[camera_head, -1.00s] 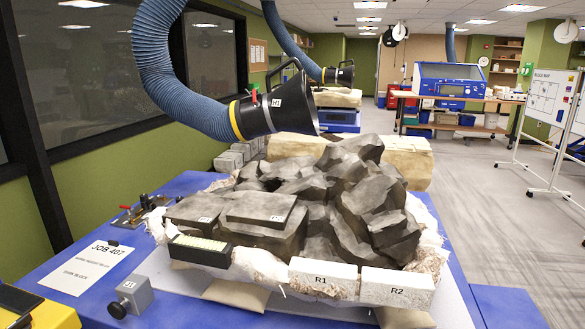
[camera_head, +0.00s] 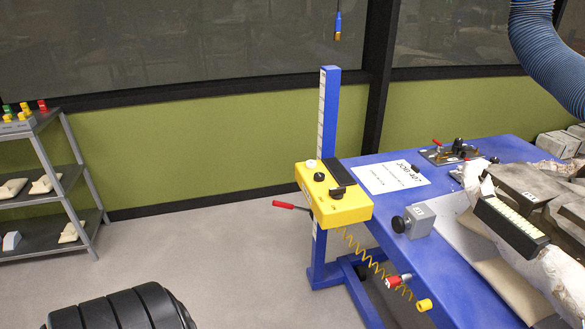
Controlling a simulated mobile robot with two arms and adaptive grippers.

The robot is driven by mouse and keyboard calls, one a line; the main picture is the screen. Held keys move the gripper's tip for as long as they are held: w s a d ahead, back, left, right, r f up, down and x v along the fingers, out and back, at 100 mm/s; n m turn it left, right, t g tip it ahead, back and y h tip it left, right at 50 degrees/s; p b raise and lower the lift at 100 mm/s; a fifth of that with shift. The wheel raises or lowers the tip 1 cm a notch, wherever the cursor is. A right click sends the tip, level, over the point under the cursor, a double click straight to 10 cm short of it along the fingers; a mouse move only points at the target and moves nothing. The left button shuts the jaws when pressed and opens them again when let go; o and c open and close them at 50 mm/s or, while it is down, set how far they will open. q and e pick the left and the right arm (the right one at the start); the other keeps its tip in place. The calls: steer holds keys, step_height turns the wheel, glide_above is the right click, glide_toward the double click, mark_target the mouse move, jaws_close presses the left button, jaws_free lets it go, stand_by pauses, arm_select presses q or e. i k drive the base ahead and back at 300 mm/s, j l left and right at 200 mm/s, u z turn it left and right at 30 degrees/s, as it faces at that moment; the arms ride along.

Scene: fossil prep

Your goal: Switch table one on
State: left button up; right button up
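The blue table (camera_head: 455,290) stands at the right, with a sheet marked JOB 407 (camera_head: 390,177) on it. A yellow control box (camera_head: 330,205) is at its left end, against a blue upright post (camera_head: 329,110). The box has pale and black knobs on top, and a red-ended lever (camera_head: 290,206) sticks out from its left side. Its small markings are too small to read. A coiled yellow cord (camera_head: 368,258) hangs below, near a red plug (camera_head: 396,281) and a yellow end piece (camera_head: 424,305). Neither of my grippers is in view.
A grey knobbed block (camera_head: 415,221), a dark-edged pale bar (camera_head: 510,226) and wrapped rock are on the table. A blue-ended cable (camera_head: 338,23) hangs above. A shelf rack (camera_head: 45,190) stands left.

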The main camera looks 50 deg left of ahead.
mark_target(338, 193)
steer(key=u, duration=1.3)
